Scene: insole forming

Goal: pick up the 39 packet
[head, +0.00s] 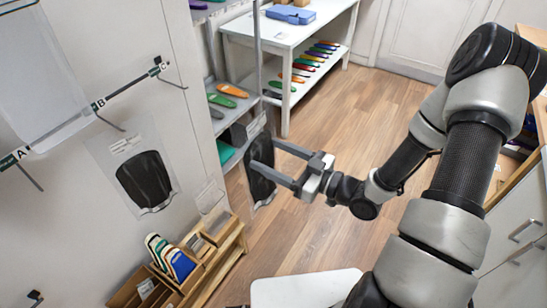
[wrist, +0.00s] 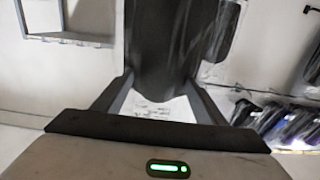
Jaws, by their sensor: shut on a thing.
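A clear packet with a black insole (head: 262,186) is between the fingers of my gripper (head: 264,155), beside the shelf unit. My gripper is shut on it, and the packet hangs upright above the floor. In the wrist view the dark insole (wrist: 165,50) fills the space between the two fingers, with a pale printed part of the packet near the palm. I cannot read a size number on it. Another clear packet with a black insole (head: 145,180) is at the white wall on the left, below the hook rail; its print is too small to read.
A hook rail marked A, B and C (head: 98,104) sticks out from the left wall. A wooden rack (head: 205,262) with coloured pieces stands below. A white bench (head: 272,38) with coloured insoles is at the back. Wooden floor (head: 330,115) is clear in the middle.

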